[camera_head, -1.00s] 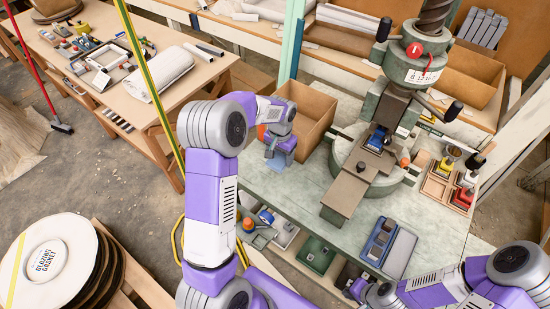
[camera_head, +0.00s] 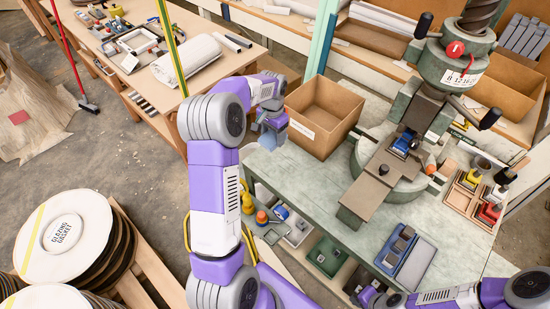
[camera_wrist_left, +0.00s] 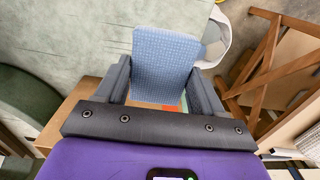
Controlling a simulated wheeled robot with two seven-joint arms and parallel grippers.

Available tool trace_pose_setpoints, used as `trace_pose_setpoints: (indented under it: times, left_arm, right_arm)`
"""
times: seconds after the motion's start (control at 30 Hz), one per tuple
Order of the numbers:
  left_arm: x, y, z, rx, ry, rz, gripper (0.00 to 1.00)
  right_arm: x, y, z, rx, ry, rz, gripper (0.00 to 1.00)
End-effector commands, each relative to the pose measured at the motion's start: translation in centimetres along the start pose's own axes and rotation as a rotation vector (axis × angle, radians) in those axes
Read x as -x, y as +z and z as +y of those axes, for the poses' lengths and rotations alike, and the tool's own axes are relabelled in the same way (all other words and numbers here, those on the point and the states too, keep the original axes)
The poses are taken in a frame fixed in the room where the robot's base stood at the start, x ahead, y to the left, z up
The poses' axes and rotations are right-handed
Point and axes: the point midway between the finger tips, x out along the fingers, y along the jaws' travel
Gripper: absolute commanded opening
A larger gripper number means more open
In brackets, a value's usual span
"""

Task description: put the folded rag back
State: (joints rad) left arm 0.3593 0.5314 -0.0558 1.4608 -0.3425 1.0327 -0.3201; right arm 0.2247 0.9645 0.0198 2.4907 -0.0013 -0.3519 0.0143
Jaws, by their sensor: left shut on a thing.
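The folded rag is light blue. It shows in the head view (camera_head: 273,137) at the tip of my left gripper (camera_head: 268,118), and large in the wrist view (camera_wrist_left: 166,62) between the two dark fingers. My left gripper is shut on it and holds it in the air near the left end of the green press bench (camera_head: 300,178), left of the cardboard box. My right gripper (camera_head: 372,297) is low at the bottom edge of the head view, near the bench front. Its fingers are too small and partly cut off to read.
An open cardboard box (camera_head: 325,113) stands close right of the left gripper. The fly press (camera_head: 400,165) stands mid-bench. A blue tray (camera_head: 402,248) lies near the front edge. Small open bins (camera_head: 325,255) sit below the bench front. A wooden table (camera_head: 160,95) stands at the back left.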

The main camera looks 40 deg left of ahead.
Motion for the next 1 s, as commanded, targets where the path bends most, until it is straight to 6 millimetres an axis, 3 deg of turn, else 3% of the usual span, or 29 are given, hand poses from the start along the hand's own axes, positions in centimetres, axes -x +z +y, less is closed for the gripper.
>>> trace_pose_setpoints:
  times: [0.2,0.37,0.6,1.0]
  left_arm:
    - [-3.7,0.1,0.0,-0.002,0.002,-0.004,0.40]
    - [-5.2,0.1,0.0,-0.001,0.001,-0.001,0.40]
    - [-9.0,0.1,0.0,-0.002,0.002,-0.003,0.40]
    - [-9.7,0.0,0.0,-0.001,0.001,-0.001,0.40]
  right_arm:
    - [-0.8,0.0,0.3,0.000,0.000,0.000,0.00]
    - [-1.1,-0.1,0.4,0.000,0.000,0.000,0.00]
    - [-1.8,-0.1,0.7,0.000,0.000,0.000,0.00]
    - [-2.0,-0.1,0.8,0.000,0.000,0.000,0.00]
